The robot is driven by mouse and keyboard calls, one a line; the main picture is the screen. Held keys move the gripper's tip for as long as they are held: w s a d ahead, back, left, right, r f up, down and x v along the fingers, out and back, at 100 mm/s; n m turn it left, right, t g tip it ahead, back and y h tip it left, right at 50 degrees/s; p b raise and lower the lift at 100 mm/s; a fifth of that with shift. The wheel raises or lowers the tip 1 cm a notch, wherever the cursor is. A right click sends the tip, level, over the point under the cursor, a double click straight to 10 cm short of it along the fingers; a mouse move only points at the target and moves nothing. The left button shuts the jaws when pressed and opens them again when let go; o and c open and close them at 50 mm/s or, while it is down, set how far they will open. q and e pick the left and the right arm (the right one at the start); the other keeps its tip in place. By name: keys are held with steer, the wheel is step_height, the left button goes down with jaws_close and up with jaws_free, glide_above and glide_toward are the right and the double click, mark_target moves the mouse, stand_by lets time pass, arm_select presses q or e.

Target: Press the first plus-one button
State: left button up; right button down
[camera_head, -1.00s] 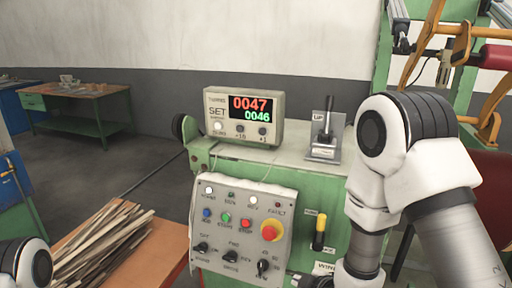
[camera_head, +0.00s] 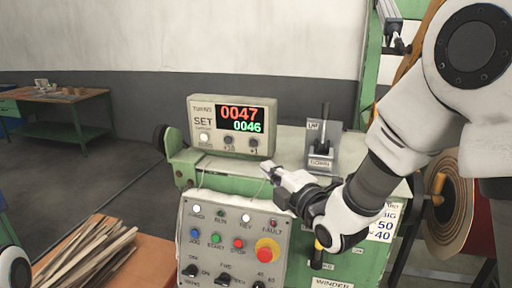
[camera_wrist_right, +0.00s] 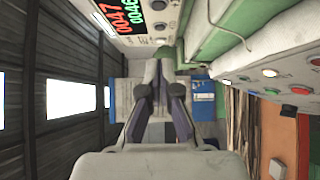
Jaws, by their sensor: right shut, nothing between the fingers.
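The counter box (camera_head: 190,118) stands on the green machine top. Its display (camera_head: 240,120) shows a red 0047 above a green 0046. Along its lower front are a white button (camera_head: 204,137), a dark +10 button (camera_head: 228,140) and a dark +1 button (camera_head: 254,142). My right gripper (camera_head: 268,170) is shut and empty, below and slightly right of the +1 button and apart from it. In the right wrist view the closed fingers (camera_wrist_right: 158,68) point ahead, with the display (camera_wrist_right: 132,18) at the top, turned sideways. My left gripper is out of view.
A control panel (camera_head: 210,262) with lamps, buttons and knobs is under my right gripper. A lever (camera_head: 323,130) stands on the machine top right of the counter box. Wooden strips (camera_head: 85,255) lie on a table at lower left. A workbench (camera_head: 62,98) stands far left.

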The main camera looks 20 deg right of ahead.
steer(key=p, duration=0.4)
glide_toward(250, 143)
steer(key=w+a, duration=0.3)
steer(key=a, duration=0.1)
steer(key=w+d+p, duration=0.1)
steer(key=w+d, duration=0.1)
steer(key=w, duration=0.1)
steer(key=shift+d+p, duration=0.25)
steer(key=shift+p, duration=0.15)
steer(key=shift+w+d+f, duration=0.1)
steer(key=shift+d, duration=0.1)
steer(key=shift+a, duration=0.1)
